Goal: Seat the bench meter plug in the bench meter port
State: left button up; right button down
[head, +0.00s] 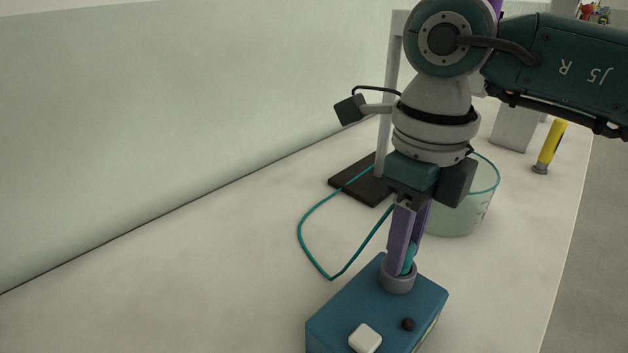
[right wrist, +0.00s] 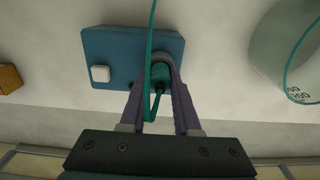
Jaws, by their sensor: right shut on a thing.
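The bench meter is a blue box (head: 345,302) on the bench at the bottom of the head view; it also shows in the right wrist view (right wrist: 112,47). Its port is a grey round collar (head: 397,280) on the box top. My right gripper (head: 400,268) points down with its purple fingers at the collar. It is shut on the teal plug (right wrist: 160,72), which has a teal cable. The plug (head: 409,257) is at the collar's mouth, partly hidden by the fingers; I cannot tell how deep it sits. My left gripper is not in view.
The teal cable (head: 310,255) loops over the bench to the left. A glass beaker (head: 462,215) stands behind the gripper, near a dark stand base (head: 352,180). A yellow cylinder (head: 551,146) stands farther back near the bench's right edge. The left bench area is clear.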

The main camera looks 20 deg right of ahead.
jog(key=shift+f, duration=0.1)
jog(key=c, duration=0.6)
grip_release()
